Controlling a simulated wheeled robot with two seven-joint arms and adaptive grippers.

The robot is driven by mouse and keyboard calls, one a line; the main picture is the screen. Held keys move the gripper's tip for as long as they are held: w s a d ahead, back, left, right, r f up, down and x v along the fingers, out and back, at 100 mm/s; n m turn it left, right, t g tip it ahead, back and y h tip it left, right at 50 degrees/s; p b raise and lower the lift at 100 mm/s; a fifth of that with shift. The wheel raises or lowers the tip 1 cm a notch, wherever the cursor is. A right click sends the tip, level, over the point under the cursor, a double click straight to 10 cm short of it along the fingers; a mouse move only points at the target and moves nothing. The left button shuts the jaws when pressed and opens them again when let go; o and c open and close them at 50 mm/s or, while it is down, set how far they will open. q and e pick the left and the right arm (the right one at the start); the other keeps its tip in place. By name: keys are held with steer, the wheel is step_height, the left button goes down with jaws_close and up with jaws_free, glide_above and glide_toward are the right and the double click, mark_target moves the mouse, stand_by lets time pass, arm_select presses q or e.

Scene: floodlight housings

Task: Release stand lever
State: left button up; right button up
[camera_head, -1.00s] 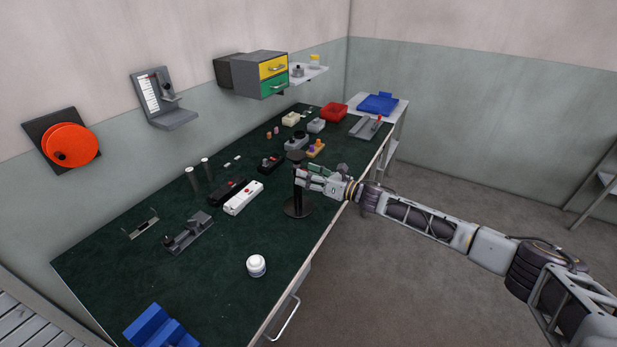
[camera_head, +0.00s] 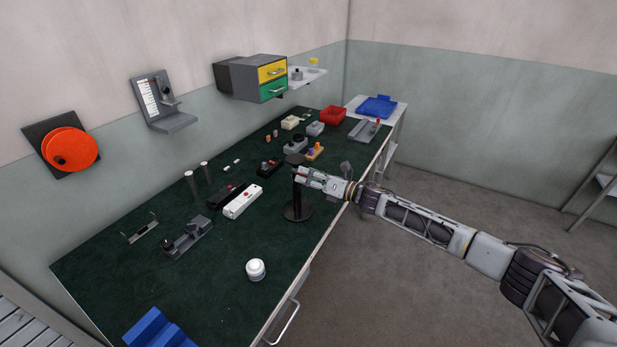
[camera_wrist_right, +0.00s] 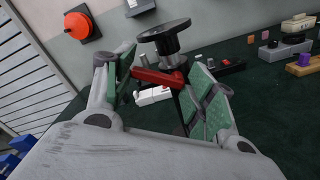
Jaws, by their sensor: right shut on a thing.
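A black stand with a round base (camera_head: 297,211), an upright post and a round top plate (camera_head: 294,158) stands near the table's front edge. In the right wrist view its top plate (camera_wrist_right: 164,32) is close, with a red lever (camera_wrist_right: 160,78) sticking out sideways from the collar below it. My right gripper (camera_head: 301,176) reaches the upper post from the right. In the right wrist view its green-padded fingers (camera_wrist_right: 163,88) lie on either side of the red lever and are shut on it. The lever is too small to make out clearly in the head view. My left gripper is out of view.
A white power strip (camera_head: 243,200) and dark blocks lie left of the stand. A white jar (camera_head: 256,269) stands in front of it. The green tabletop around the jar is clear.

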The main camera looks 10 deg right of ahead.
steer(key=shift+r, duration=0.1)
steer(key=o, duration=1)
steer(key=shift+v, duration=6.05)
steer(key=shift+a, duration=0.1)
